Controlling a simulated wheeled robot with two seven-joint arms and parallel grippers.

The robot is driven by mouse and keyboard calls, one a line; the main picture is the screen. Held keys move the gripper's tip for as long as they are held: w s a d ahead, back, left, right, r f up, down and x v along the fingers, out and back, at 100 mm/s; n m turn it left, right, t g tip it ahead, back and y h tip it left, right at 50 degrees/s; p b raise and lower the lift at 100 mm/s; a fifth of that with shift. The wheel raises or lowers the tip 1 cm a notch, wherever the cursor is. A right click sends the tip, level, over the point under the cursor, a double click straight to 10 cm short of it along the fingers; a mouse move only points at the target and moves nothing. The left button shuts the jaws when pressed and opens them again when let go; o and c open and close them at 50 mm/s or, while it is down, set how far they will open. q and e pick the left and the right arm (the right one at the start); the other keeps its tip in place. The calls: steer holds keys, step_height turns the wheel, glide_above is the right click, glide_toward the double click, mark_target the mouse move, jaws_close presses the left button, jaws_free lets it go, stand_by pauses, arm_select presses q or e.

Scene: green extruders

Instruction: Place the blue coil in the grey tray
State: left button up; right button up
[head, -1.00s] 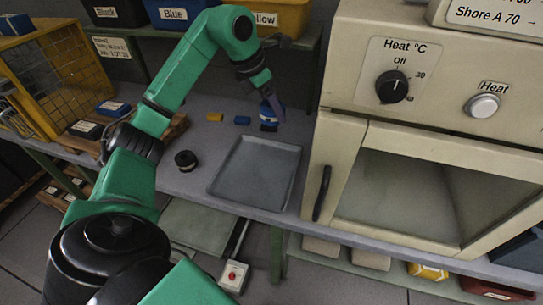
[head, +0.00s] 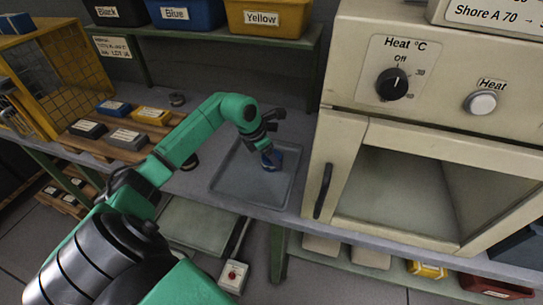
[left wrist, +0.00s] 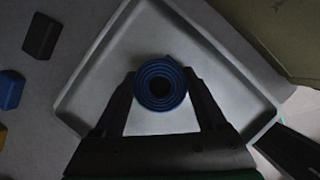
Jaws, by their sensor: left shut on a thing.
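The blue coil (head: 272,159) is a small rolled spiral. My left gripper (head: 267,150) is shut on it, over the grey tray (head: 231,186). In the left wrist view the coil (left wrist: 160,84) sits between the two fingertips (left wrist: 160,92) of my left gripper, and the tray (left wrist: 110,50) lies behind it, with its rim around it. I cannot tell whether the coil touches the tray floor. My right gripper is not in view.
The heating oven (head: 318,190) stands close to the right of the tray. A black coil (head: 189,162) lies left of the tray, partly behind my arm. Blue and yellow blocks (left wrist: 9,88) lie beside the tray in the left wrist view. Labelled bins (head: 268,18) stand on the shelf behind.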

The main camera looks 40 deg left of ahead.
arm_select(q)
steer(key=o, duration=1.4)
steer(key=shift+r, duration=0.2)
steer(key=b+v, duration=0.1)
steer(key=v, duration=1)
steer(key=shift+s+r, duration=0.25)
steer(key=shift+r, duration=0.1)
steer(key=shift+r, duration=0.1)
